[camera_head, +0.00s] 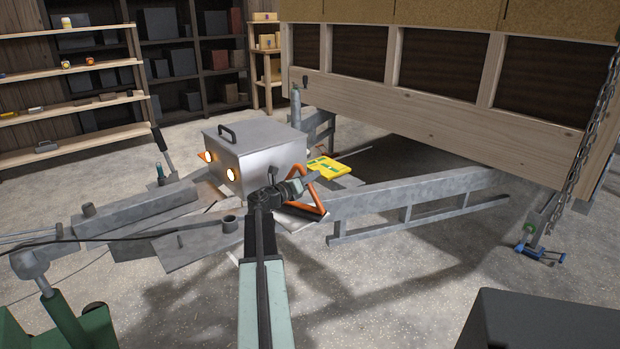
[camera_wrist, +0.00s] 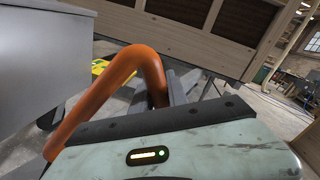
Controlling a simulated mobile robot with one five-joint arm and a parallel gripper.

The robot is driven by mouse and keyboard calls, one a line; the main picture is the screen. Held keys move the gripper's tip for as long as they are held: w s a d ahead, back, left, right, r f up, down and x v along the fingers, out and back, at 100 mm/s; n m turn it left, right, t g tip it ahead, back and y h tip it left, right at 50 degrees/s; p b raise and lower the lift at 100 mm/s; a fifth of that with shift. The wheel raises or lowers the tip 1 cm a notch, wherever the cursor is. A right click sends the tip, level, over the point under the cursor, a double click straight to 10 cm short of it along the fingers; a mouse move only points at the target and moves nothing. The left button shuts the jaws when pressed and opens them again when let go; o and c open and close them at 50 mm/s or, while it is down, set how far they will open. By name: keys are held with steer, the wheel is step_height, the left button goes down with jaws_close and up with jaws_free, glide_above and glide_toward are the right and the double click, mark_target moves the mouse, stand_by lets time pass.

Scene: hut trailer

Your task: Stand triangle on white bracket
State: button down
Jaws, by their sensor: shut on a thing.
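The orange triangle (camera_head: 321,200) is a bent-tube frame in my gripper (camera_head: 298,188), beside the right side of the metal box. In the wrist view the triangle (camera_wrist: 152,65) rises as a rounded orange corner behind the dark jaw edge of my gripper (camera_wrist: 165,122). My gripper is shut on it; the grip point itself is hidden. The triangle looks tilted. A pale flat piece (camera_head: 289,221) shows below the triangle and may be the white bracket; my arm covers part of it. I cannot tell whether the triangle touches it.
The grey metal box (camera_head: 262,150) with a handle and two lit lamps stands just left of the triangle. A yellow case (camera_head: 328,167) lies behind. The grey trailer frame (camera_head: 410,200) runs right, under the wooden hut (camera_head: 440,115).

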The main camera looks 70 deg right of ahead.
steer(key=shift+f+b, duration=0.3)
steer(key=shift+f, duration=0.15)
steer(key=c, duration=1.2)
jaws_free()
steer(key=shift+a, duration=0.1)
steer(key=v, duration=0.7)
steer(key=shift+w+a, duration=0.25)
steer(key=shift+a, duration=0.1)
